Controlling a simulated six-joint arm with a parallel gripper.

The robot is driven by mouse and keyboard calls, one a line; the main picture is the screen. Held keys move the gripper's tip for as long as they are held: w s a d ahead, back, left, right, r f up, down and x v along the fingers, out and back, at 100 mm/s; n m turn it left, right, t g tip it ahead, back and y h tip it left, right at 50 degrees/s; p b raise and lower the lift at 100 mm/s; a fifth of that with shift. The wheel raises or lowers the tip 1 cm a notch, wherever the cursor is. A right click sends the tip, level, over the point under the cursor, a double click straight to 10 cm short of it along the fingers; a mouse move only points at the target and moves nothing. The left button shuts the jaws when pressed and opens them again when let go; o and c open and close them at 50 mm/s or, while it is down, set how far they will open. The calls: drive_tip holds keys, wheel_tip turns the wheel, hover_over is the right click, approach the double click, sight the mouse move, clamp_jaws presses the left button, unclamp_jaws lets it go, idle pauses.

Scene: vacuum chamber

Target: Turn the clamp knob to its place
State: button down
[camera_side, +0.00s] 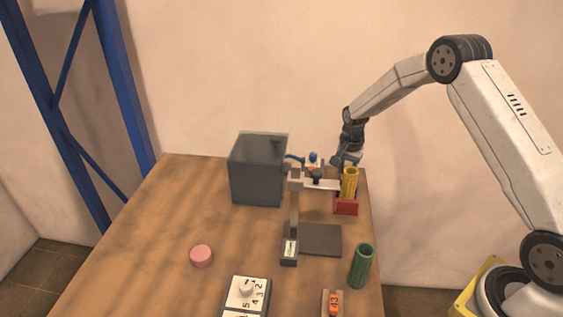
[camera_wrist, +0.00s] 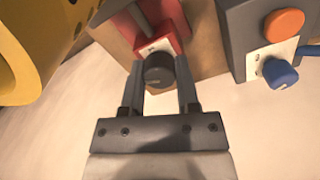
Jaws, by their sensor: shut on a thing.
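The clamp knob (camera_wrist: 158,71) is dark and round, in front of a pale label on a red clamp body (camera_wrist: 147,32) in the wrist view. My gripper (camera_wrist: 160,64) has one finger on each side of the knob and is shut on it. The red clamp (camera_side: 346,208) shows in the side view near the table's far right edge, below a yellow cylinder (camera_side: 349,183). My gripper (camera_side: 346,160) comes in from behind there; its fingertips and the knob are hidden in that view. I cannot tell the knob's turn angle.
A grey box with an orange button (camera_wrist: 285,25) and a blue knob (camera_wrist: 280,74) sits close to the right in the wrist view. In the side view, a dark open box (camera_side: 257,170), a stand (camera_side: 294,215) and a green cylinder (camera_side: 362,266) stand nearby.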

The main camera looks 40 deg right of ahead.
drive_tip(key=shift+m, duration=1.2)
drive_tip(key=c, duration=0.6)
unclamp_jaws()
drive_tip(key=shift+r, duration=0.15)
drive_tip(key=shift+r, duration=3.8)
drive_tip(key=shift+a, duration=0.1)
